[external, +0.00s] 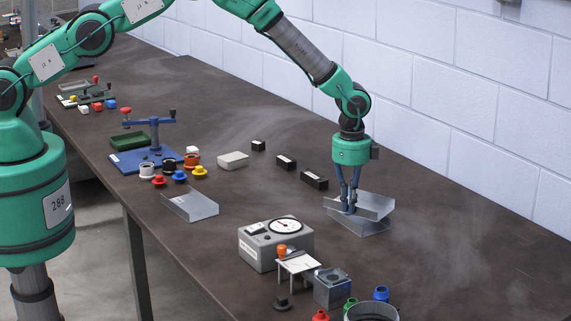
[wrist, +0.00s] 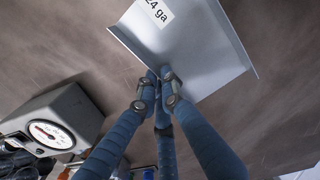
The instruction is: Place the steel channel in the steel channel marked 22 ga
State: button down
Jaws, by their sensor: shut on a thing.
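My gripper (external: 349,207) points down at the right of the bench, its fingers closed on a steel channel (external: 374,204). A second grey sheet surface shows just below it; I cannot tell whether it is another channel or part of the same one. In the wrist view, the fingertips (wrist: 160,85) meet the near end of a steel channel (wrist: 205,55) with raised side walls and a label reading "24 ga". Another steel channel (external: 190,207) lies open side up at the middle left of the bench. Its small label is unreadable. No "22 ga" marking is readable.
A grey dial gauge box (external: 275,243) stands front left of my gripper; it also shows in the wrist view (wrist: 52,127). Black blocks (external: 314,180) lie behind-left. A small stand, a metal block and coloured caps sit in front. The bench right of the gripper is clear up to the wall.

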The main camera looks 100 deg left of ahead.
jog(key=shift+f+b, duration=0.5)
jog(key=shift+f, duration=0.05)
jog(key=c, duration=1.9)
grip_release()
jog(key=shift+r, duration=0.15)
jog(key=shift+r+p, duration=0.55)
jog(key=shift+r, duration=0.2)
notch_tip(320, 180, up, 11)
jog(key=shift+r+b, duration=0.2)
jog(key=shift+b, duration=0.25)
